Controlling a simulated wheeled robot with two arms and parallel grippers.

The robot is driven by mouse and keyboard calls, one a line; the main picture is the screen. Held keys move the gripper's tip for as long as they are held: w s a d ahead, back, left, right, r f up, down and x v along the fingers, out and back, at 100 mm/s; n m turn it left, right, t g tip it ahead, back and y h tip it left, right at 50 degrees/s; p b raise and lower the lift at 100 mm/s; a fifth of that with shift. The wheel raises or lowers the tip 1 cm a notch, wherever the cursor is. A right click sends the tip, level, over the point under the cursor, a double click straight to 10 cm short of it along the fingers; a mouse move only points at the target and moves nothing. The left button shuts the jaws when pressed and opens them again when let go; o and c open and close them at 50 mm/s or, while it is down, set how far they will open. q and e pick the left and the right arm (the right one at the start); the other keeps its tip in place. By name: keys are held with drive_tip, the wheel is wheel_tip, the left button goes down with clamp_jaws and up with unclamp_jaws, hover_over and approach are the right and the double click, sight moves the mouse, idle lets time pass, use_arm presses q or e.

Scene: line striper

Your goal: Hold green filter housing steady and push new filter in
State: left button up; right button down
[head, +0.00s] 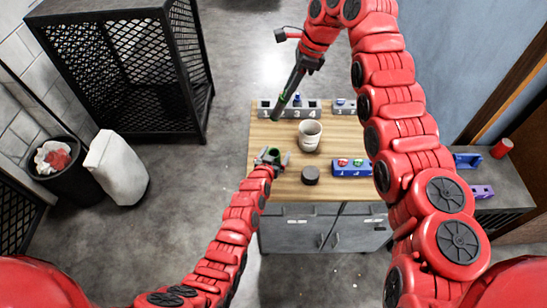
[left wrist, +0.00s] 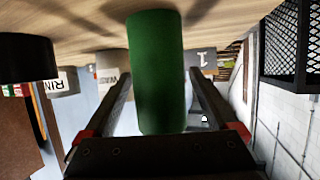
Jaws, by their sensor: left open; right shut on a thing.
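The green filter housing (left wrist: 156,75) is an upright green cylinder standing at the table's left edge. In the left wrist view it is between the two fingers of my left gripper (left wrist: 160,85), with a gap visible on the finger sides. In the head view my left gripper (head: 272,157) is open around the housing, whose dark open top shows. My right gripper (head: 287,95) is above the back left of the table, shut on a slim dark thing with some green on it. It is too small to tell whether this is the new filter.
A grey numbered rack (head: 313,107) stands at the table's back, with a smaller grey block (head: 345,106) to its right.

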sight(273, 113)
use_arm(q)
drive_tip(key=shift+w+f, duration=0.2)
clamp_jaws()
idle(0.5)
use_arm(e)
drive_tip(key=a+f+h, duration=0.1)
drive_tip(key=f, duration=0.1)
drive_tip(key=a+f+h, duration=0.1)
drive_tip(key=f, duration=0.2)
drive_tip(key=a+f+h, duration=0.1)
drive_tip(key=a+f, duration=0.1)
drive_tip(key=f, duration=0.1)
drive_tip(key=shift+a+f+h, duration=0.1)
drive_tip(key=shift+f+h, duration=0.1)
drive_tip(key=shift+h, duration=0.1)
use_arm(q)
drive_tip(key=shift+r, duration=0.1)
use_arm(e)
drive_tip(key=shift+f, duration=3.2)
